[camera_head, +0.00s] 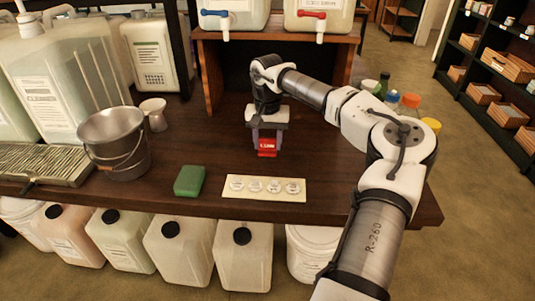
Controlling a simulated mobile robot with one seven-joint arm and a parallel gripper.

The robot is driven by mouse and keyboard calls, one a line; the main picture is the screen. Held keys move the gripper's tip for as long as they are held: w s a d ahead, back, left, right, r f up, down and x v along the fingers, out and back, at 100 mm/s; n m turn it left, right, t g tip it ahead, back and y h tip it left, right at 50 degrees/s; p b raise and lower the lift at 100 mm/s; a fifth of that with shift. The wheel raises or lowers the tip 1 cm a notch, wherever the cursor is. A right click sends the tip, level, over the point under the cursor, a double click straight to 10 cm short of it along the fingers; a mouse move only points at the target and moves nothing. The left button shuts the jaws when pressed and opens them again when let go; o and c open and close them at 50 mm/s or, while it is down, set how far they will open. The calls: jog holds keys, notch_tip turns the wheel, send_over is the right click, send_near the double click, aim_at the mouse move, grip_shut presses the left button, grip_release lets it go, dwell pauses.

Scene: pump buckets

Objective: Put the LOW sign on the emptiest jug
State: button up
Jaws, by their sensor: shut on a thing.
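My gripper (267,139) points down over the middle of the wooden table, its fingers shut on a small red sign (267,148). Its white lettering is too small to read surely. I cannot tell whether the sign touches the table. Two jugs with taps stand on the raised shelf behind: one with a blue tap (235,17), one with a red tap (320,19). Their tops are cut off, so their levels are hidden. Several black-capped jugs stand under the table, among them a pinkish one (75,240) and pale ones (125,243) (178,252) (243,258). Their fill levels are unclear.
A metal bucket (116,148), a green sponge (189,181) and a cream strip with round labels (265,188) sit on the table (215,135). Large jugs (65,90) (157,55) crowd the left. Colored-capped bottles (410,101) stand behind my arm.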

aim_at(267, 151)
jog(key=shift+f, duration=2.45)
jog(key=shift+f, duration=0.1)
jog(key=o, duration=0.9)
jog(key=shift+o, duration=0.2)
notch_tip(267, 151, up, 12)
jog(key=shift+r, duration=0.1)
